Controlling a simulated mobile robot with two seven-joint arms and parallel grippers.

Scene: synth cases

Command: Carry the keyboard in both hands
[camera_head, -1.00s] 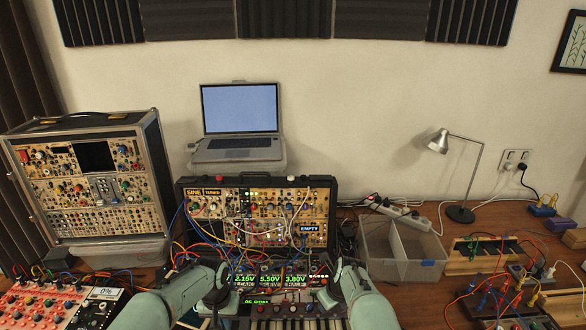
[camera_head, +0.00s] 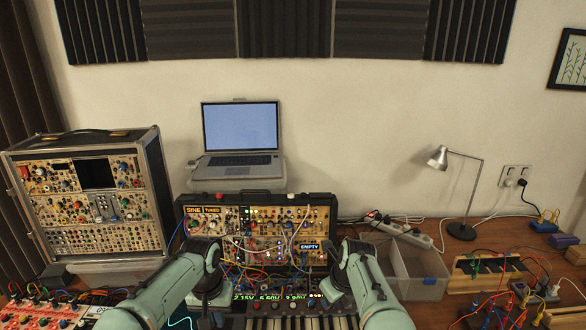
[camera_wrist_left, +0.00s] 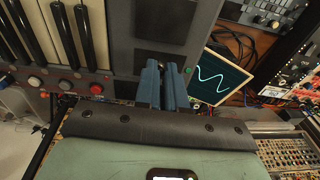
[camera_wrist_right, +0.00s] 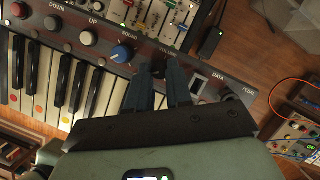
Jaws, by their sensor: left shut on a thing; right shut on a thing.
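The keyboard (camera_head: 300,323) is at the bottom centre of the head view, its near part cut off by the frame edge. My left gripper (camera_head: 215,288) is shut on its left end. In the left wrist view the blue fingers (camera_wrist_left: 166,75) grip the grey end panel beside the keys (camera_wrist_left: 50,35). My right gripper (camera_head: 335,288) is shut on its right end. In the right wrist view the fingers (camera_wrist_right: 163,80) grip the panel between the volume and data labels, beside the keys (camera_wrist_right: 85,85). The finger undersides are hidden.
A modular synth case (camera_head: 265,218) stands just behind the keyboard, with patch cables in front. A tall case (camera_head: 90,205) is at left, a clear plastic box (camera_head: 420,270) at right. A lamp (camera_head: 461,230) and wired boards (camera_head: 495,300) are farther right.

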